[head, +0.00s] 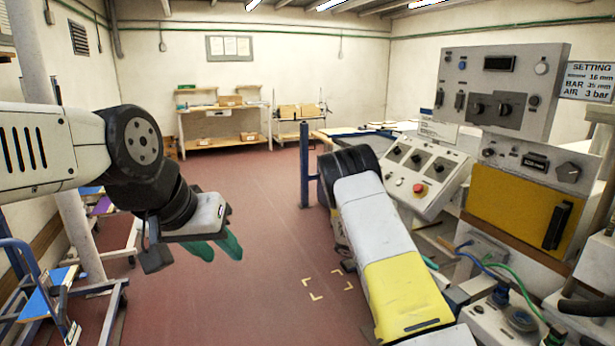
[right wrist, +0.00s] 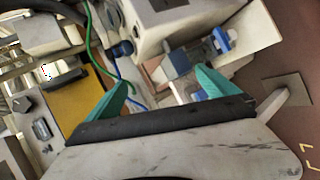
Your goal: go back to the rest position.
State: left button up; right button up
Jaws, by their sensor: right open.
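My left gripper (head: 222,256) hangs at the left of the head view over the red floor. Its two teal fingers point down, tips apart, with nothing between them. My right gripper (right wrist: 160,88) shows in the right wrist view with its teal fingers wide apart and empty. It is over the machine area, with a yellow panel (right wrist: 70,103) and grey housings beyond the fingers. In the head view my right arm's yellow and grey link hides most of that gripper.
The machine with a yellow door (head: 517,208) and a sloped control panel (head: 416,178) with a red button stands close at the right. Blue and green hoses run near its base. A blue-framed cart (head: 45,290) stands at left. The middle floor (head: 255,225) is clear.

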jog(key=s+a+r+t+y, duration=0.1)
jog(key=s+a+r+y, duration=0.5)
jog(key=r, duration=0.4)
jog(key=s+a+r+t+y, duration=0.1)
jog(key=s+a+r+y, duration=0.3)
jog(key=s+r, duration=0.45)
jog(key=s+a+r+n+t+y, duration=0.1)
jog(key=s+a+r+t+y, duration=0.1)
jog(key=s+a+r, duration=0.2)
jog(key=s+a+r+n+t+y, duration=0.1)
jog(key=s+a+r+t+y, duration=0.1)
jog(key=s+a+r, duration=0.3)
jog(key=s+r+t, duration=0.1)
jog(key=s+r, duration=0.2)
jog(key=s, duration=0.2)
jog(key=shift+r, duration=0.3)
jog(key=shift+s, duration=0.1)
